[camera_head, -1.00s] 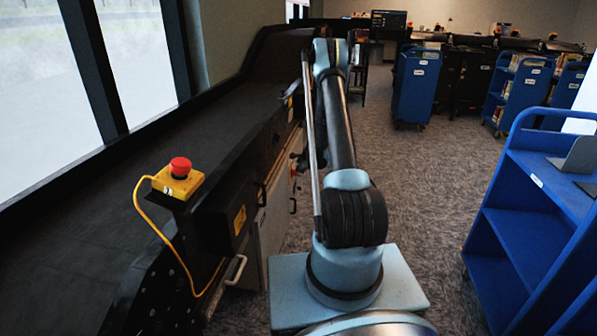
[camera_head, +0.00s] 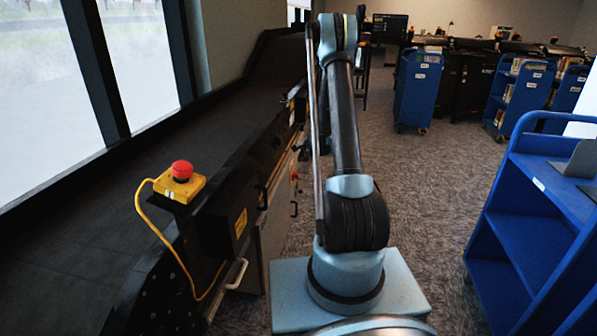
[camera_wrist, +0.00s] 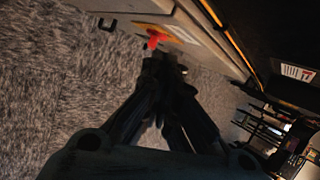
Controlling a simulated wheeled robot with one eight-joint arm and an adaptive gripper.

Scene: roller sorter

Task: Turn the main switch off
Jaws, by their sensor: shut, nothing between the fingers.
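The main switch looks like a red handle (camera_wrist: 155,39) on a yellow plate (camera_wrist: 178,35), set in the light front panel of a cabinet. In the wrist view it is at the top middle, just beyond my fingertips. It also shows as a small red spot (camera_head: 295,176) on the machine's side in the head view. My gripper (camera_wrist: 165,66) is shut and empty, its dark fingertips pointing at the handle with a seemingly small gap. Whether they touch it is hard to tell. The handle's on or off position cannot be read. In the head view my arm mostly hides the gripper.
A red emergency button (camera_head: 182,171) on a yellow box sits on the dark conveyor (camera_head: 120,190) at left. Metal handles (camera_head: 237,274) stick out of the machine's side. A blue cart (camera_head: 530,220) stands at right.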

